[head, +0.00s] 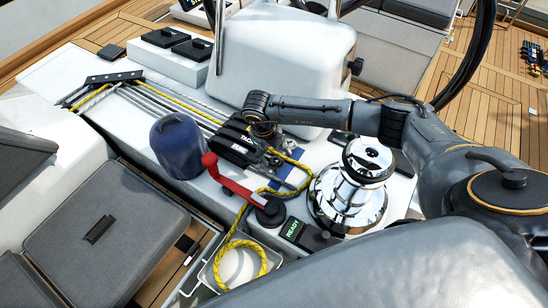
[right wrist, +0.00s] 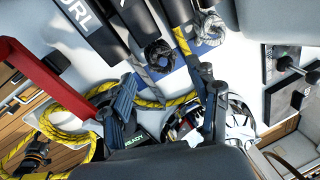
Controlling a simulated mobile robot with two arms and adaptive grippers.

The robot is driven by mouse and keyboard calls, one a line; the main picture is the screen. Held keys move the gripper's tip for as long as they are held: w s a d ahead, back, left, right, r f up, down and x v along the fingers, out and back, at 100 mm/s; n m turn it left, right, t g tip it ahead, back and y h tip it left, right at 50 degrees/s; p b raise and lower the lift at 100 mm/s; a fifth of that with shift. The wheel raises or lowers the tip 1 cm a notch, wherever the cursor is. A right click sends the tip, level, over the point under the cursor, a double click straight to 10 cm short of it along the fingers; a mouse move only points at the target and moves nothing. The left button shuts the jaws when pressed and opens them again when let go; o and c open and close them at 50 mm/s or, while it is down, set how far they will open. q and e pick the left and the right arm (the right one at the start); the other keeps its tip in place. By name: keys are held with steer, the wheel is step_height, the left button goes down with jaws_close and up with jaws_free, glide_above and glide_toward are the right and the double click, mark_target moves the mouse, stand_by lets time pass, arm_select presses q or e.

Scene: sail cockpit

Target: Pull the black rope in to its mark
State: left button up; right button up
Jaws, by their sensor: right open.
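My right gripper (head: 263,131) hangs over the clutches' near right end. In the wrist view its fingers (right wrist: 167,76) are apart, with nothing visibly held. My left gripper is out of view.
A yellow rope (head: 240,212) runs past the red handle (head: 232,177) into a white bin (head: 206,277). A chrome winch (head: 352,190) stands right of the gripper, beside a READY display (head: 292,228). A blue covered drum (head: 178,146) stands to the left.

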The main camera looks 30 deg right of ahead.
mark_target(274, 160)
steer(key=f, duration=0.4)
steer(key=d+f, duration=0.1)
steer(key=f, duration=0.1)
steer(key=shift+w+f, duration=0.15)
steer(key=shift+w, duration=0.05)
jaws_close()
steer(key=shift+d, duration=0.1)
